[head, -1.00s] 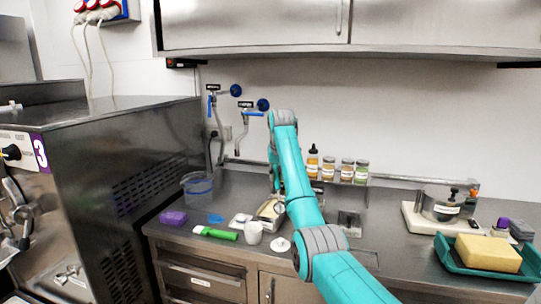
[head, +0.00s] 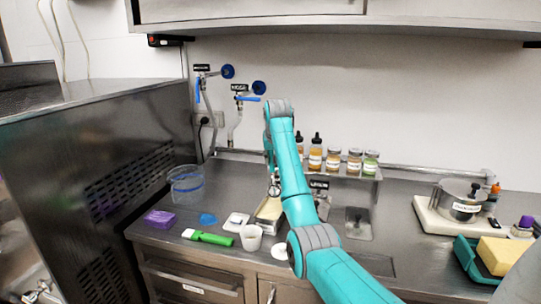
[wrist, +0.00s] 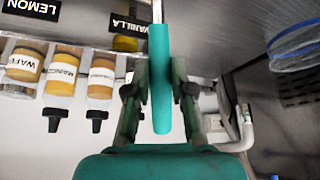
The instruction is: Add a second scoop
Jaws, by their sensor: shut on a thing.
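My gripper (wrist: 160,100) is shut on the teal handle (wrist: 160,75) of a tool with a metal shank, which looks like a scoop. The tool's far end is out of the wrist view. In the head view my gripper (head: 271,178) is above the back of a shallow pan (head: 259,222) with pale contents, partly hidden by my arm. A white cup (head: 251,238) stands in front of the pan; I cannot tell what is in it.
A green-handled spatula (head: 213,238), purple sponge (head: 159,218), blue item (head: 208,219) and clear bucket (head: 186,187) lie to the left. Labelled bottles and jars (head: 334,160) line the back shelf. A white disc (head: 283,252) lies by the cup. A teal tray (head: 468,258) is far right.

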